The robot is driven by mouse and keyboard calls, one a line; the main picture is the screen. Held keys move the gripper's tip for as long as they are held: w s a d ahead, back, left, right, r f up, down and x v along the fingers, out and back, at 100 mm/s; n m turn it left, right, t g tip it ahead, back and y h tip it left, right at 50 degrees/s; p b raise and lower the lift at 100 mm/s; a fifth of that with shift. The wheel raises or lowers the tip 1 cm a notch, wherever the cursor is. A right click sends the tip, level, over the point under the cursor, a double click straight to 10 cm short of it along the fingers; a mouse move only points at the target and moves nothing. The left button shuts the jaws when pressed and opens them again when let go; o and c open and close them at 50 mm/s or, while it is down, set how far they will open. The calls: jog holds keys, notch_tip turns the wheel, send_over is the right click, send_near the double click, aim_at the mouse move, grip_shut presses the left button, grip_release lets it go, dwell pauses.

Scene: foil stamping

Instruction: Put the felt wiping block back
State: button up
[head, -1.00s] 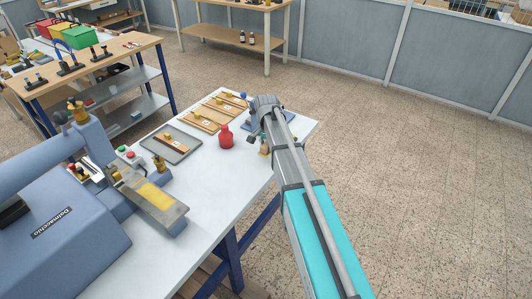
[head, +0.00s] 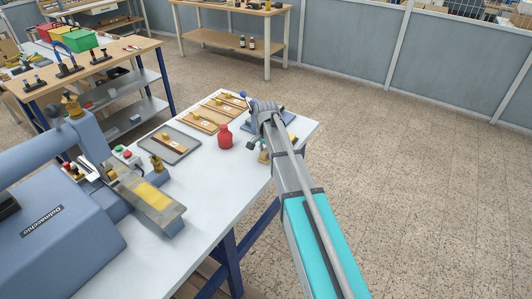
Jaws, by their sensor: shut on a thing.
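My arm reaches in from the lower right to the far right end of the white table (head: 205,185). My gripper (head: 254,145) is largely hidden behind my own wrist; only a small dark part shows at its left. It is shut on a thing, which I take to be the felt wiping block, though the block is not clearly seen. A small tan piece (head: 263,156) shows just below the dark part; I cannot tell whether it is held. A blue tray (head: 249,124) lies behind my wrist, partly covered, with a yellowish patch (head: 291,136) to the right of the wrist.
A grey tray (head: 183,155) and several wooden boards (head: 207,121) lie further left and back. The blue-grey stamping machine (head: 60,235) fills the left. Open floor lies right of the table.

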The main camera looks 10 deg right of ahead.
aim_at(266, 151)
jog(key=shift+f, duration=0.15)
jog(key=o, duration=1)
jog(key=shift+r, duration=0.25)
notch_tip(266, 151, up, 12)
jog(key=p, duration=1.2)
jog(key=shift+s, duration=0.1)
